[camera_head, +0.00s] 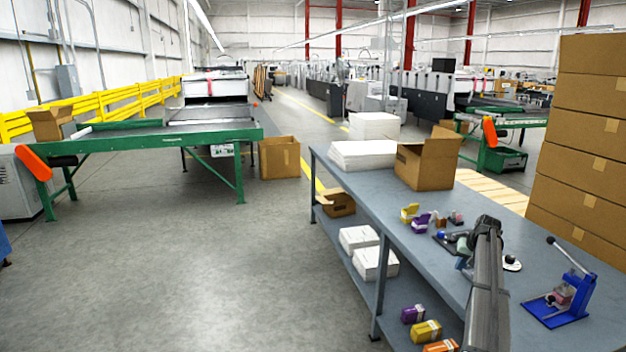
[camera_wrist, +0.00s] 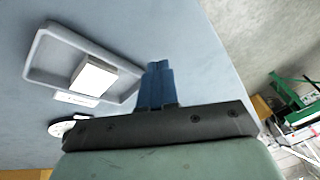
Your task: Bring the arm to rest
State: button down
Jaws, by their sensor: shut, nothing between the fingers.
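My gripper (camera_wrist: 157,68) shows in the wrist view with its blue fingers together and nothing between them. In the head view my dark grey arm reaches over the blue-grey workbench (camera_head: 352,178) at the right. The arm hides part of the bench top there, and the fingers are hard to make out in that view. In the wrist view a grey shallow tray (camera_wrist: 42,62) lies on the bench to the left of the fingers, with a white box (camera_wrist: 93,77) in it.
A blue hand press (camera_head: 566,298) stands right of my arm. Small yellow and purple cartons (camera_head: 410,213) lie left of it. An open cardboard box (camera_head: 425,165) and a white stack (camera_head: 362,154) stand farther back. Tall brown cartons (camera_head: 580,135) rise at right.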

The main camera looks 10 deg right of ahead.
jog(key=w+a+f+n+t, duration=0.1)
jog(key=w+a+f, duration=0.2)
jog(key=a, duration=0.3)
jog(key=w+a+f+n, duration=0.1)
jog(key=w+a+f, duration=0.25)
jog(key=a, duration=0.35)
jog(key=s+a+f+g+y, duration=0.1)
jog(key=s+a+f, duration=0.4)
jog(key=a+f, duration=0.3)
jog(key=s+a+f+n+g, duration=0.1)
jog(key=s+a+f+g, duration=0.1)
jog(key=s+a+f, duration=0.45)
jog(key=s+a+f+g+y, duration=0.1)
jog(key=s+a+f, duration=0.2)
jog(key=a+f, duration=0.7)
jog(key=s+a+f+n+g, duration=0.15)
jog(key=s+a+f, duration=0.35)
jog(key=s, duration=0.5)
jog(key=s+a+f+g+h, duration=0.1)
jog(key=s+a+f+g, duration=0.15)
jog(key=s+a, duration=0.55)
jog(key=s+a+f+n+g, duration=0.15)
jog(key=s+a+f, duration=0.3)
jog(key=s, duration=0.65)
jog(key=s+a+g+h, duration=0.1)
jog(key=s+a+g, duration=0.1)
jog(key=s, duration=1.3)
jog(key=shift+s+a+f+n, duration=0.2)
jog(key=shift+a+n, duration=0.1)
jog(key=shift+a, duration=0.1)
